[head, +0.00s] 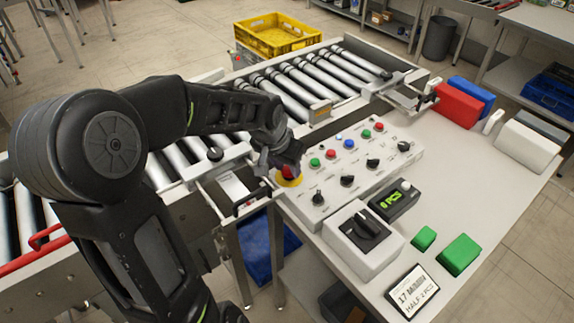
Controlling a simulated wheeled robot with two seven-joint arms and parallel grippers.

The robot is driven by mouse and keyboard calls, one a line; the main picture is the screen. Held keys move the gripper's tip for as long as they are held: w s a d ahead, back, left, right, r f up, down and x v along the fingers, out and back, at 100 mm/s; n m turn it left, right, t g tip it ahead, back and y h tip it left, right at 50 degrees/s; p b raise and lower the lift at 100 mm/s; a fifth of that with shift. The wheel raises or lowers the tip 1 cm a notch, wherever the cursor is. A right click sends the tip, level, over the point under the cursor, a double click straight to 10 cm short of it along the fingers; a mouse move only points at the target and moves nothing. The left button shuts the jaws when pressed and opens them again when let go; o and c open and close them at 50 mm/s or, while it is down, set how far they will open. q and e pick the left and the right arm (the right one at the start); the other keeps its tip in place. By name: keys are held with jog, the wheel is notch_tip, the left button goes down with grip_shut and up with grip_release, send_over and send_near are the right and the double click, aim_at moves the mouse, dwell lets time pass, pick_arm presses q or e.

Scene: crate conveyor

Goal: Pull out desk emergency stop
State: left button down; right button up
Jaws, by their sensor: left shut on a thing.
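The desk emergency stop (289,173) is a red mushroom button on a yellow disc, at the left end of the white control panel (328,206) on the desk. My left gripper (285,163) comes down on it from above and is shut on the red button. The fingers hide part of the button, so I cannot tell whether it is pressed in or out. My right gripper is not in view.
The panel also carries several coloured buttons and black knobs.

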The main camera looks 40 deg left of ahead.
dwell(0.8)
pick_arm(q)
jog(key=shift+r, duration=0.75)
jog(key=c, duration=1)
grip_release()
jog(key=shift+f, duration=0.1)
jog(key=v, duration=0.7)
jog(key=shift+s+r+b, duration=0.2)
jog(key=shift+r+b, duration=0.15)
